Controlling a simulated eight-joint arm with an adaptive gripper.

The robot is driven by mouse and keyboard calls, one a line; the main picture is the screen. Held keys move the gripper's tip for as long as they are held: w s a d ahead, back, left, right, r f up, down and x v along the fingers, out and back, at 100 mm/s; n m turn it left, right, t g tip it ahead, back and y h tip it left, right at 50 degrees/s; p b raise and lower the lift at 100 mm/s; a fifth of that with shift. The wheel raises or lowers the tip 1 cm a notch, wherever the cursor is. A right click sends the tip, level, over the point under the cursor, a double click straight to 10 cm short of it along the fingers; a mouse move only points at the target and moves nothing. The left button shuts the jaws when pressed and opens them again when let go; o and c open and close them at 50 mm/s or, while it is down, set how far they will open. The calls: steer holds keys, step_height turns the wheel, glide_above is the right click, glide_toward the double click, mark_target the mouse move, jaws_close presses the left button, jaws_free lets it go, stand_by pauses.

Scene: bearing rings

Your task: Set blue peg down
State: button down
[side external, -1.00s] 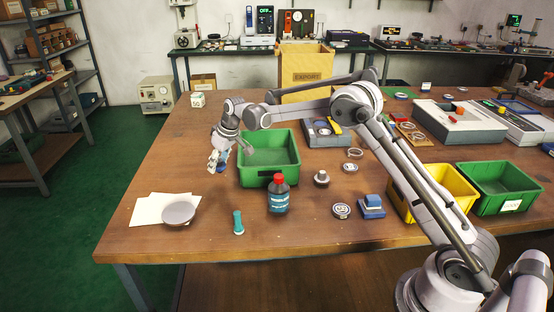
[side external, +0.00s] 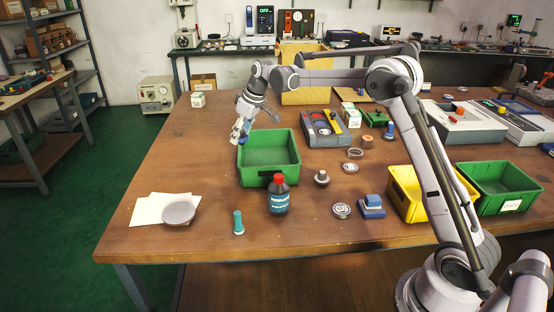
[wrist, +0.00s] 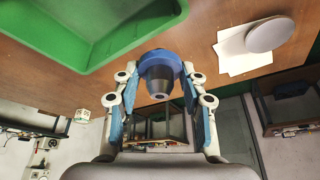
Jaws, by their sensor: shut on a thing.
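The blue peg (wrist: 165,58) sits between the fingers of my gripper (wrist: 158,88) in the wrist view, showing a wide blue collar and a dark grey tapered end. My gripper (side external: 241,134) is shut on it. In the side view my gripper is tilted beside the far left corner of the large green bin, and only a small blue bit of the peg shows. In the wrist view the peg is next to the bin's rim, with the brown table behind it. I cannot tell its exact height above the table.
The green bin (side external: 248,180) is empty. A bottle with a red cap (side external: 278,196), a teal peg (side external: 238,224) and a grey disc on papers (side external: 179,213) stand nearer the front. The table's left part (side external: 190,150) is clear. A cardboard box (side external: 300,94) stands behind.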

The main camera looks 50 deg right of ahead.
steer(key=s+d+m+g+h, duration=0.1)
steer(key=s+d+m+h, duration=0.1)
steer(key=s+d+m, duration=0.65)
steer(key=s+d+m+g+h, duration=0.15)
steer(key=s+d+m, duration=0.25)
steer(key=s+d, duration=1)
steer(key=s+d+m+g+h, duration=0.2)
steer(key=s+d+m, duration=0.6)
steer(key=s+d, duration=0.5)
steer(key=shift+w+d+f, duration=0.1)
steer(key=shift+d+f, duration=0.1)
steer(key=shift+f, duration=2.3)
steer(key=shift+w+d+f, duration=0.15)
steer(key=shift+d+f, duration=0.05)
steer(key=shift+f, duration=2.35)
steer(key=shift+w+d+f, duration=0.1)
steer(key=shift+d+f, duration=0.1)
steer(key=shift+f, duration=2.3)
steer(key=shift+f, duration=0.1)
steer(key=c, duration=0.7)
jaws_free()
steer(key=shift+c, duration=0.2)
